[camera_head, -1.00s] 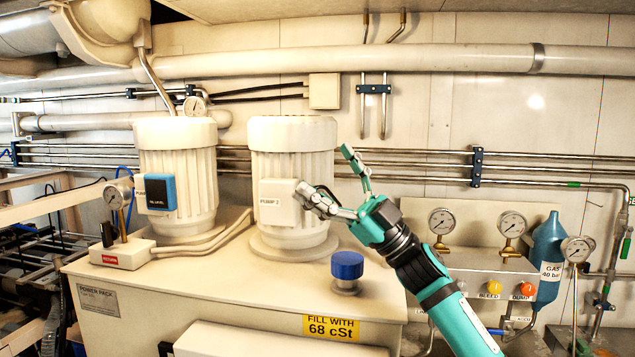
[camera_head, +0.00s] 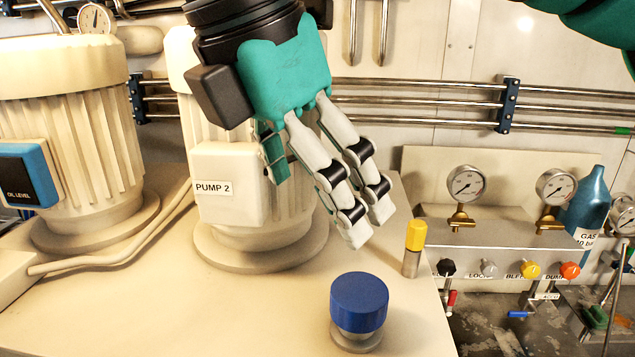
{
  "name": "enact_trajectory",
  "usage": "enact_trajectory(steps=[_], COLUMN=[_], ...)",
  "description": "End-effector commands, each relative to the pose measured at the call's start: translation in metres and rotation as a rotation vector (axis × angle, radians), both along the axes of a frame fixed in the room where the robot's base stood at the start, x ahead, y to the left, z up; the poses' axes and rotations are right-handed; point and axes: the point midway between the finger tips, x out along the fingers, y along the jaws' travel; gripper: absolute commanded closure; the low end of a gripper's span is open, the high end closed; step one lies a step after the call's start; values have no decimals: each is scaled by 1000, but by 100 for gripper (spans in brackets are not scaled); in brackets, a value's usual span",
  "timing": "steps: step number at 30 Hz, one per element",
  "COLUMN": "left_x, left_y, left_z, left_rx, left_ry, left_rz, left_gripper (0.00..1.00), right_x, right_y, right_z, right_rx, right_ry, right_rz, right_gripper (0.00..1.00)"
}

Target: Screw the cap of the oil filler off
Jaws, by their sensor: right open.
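The blue round cap (camera_head: 359,301) sits upright on the light metal neck (camera_head: 356,338) of the oil filler, on the beige tank top at the lower middle. My right gripper (camera_head: 345,205) comes in from the top and hangs above and slightly left of the cap, with its fingers pointing down and to the right. Its fingers are open and empty, apart from the cap. It hides part of the Pump 2 motor. My left gripper is not in view.
The Pump 2 motor (camera_head: 243,232) stands left behind the cap. A short post with a yellow top (camera_head: 415,236) stands right behind it. A gauge panel (camera_head: 500,232) with knobs lies beyond the tank's right edge. The tank top left of the cap is clear.

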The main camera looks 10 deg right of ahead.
Motion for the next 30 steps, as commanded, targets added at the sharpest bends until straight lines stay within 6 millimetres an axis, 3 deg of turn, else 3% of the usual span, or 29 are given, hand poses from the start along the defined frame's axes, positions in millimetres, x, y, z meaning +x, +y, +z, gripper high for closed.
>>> enact_trajectory(steps=[3,9,14,23,30], left_x=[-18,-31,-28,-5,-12], left_y=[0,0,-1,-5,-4], left_z=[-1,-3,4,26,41], left_rx=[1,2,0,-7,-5], left_ry=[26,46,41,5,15], left_rz=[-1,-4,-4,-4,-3], left_gripper=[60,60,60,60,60], right_x=[0,4,9,20,27], right_y=[-3,-9,-20,-40,-53], right_z=[0,-21,-46,-100,-138], right_rx=[-12,-8,-8,-8,-7], right_ry=[-8,1,1,1,-1], right_rz=[-13,-7,-7,-7,-6], right_gripper=[8,8,8,8,8])
